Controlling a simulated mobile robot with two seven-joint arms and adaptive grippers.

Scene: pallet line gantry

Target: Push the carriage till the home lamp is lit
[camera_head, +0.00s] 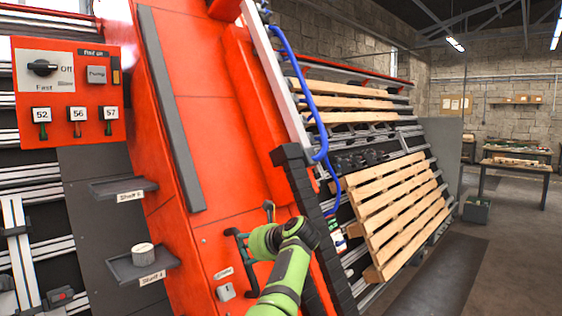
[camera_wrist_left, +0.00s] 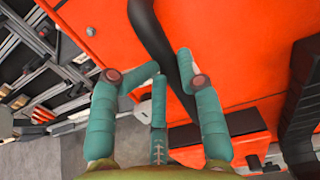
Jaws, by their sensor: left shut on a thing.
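The carriage (camera_head: 215,110) is a tall, tilted orange-red housing in the middle of the head view. A long dark grey bar (camera_head: 167,105) runs down its face. My left gripper (camera_head: 249,226) has teal fingers and is at the carriage's lower front. In the left wrist view the gripper (camera_wrist_left: 168,62) is shut on a dark bar (camera_wrist_left: 163,40) that passes between its fingertips, against the orange face. The fingers partly hide that bar. I cannot make out a lit home lamp. My right gripper is in neither view.
A red control panel (camera_head: 66,105) with a knob and numbered switches is at the left. Shelves (camera_head: 122,188) stick out beside the carriage. Slatted wooden pallets (camera_head: 398,212) lean on the rack at the right. Blue hoses (camera_head: 305,80) run down the carriage's side.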

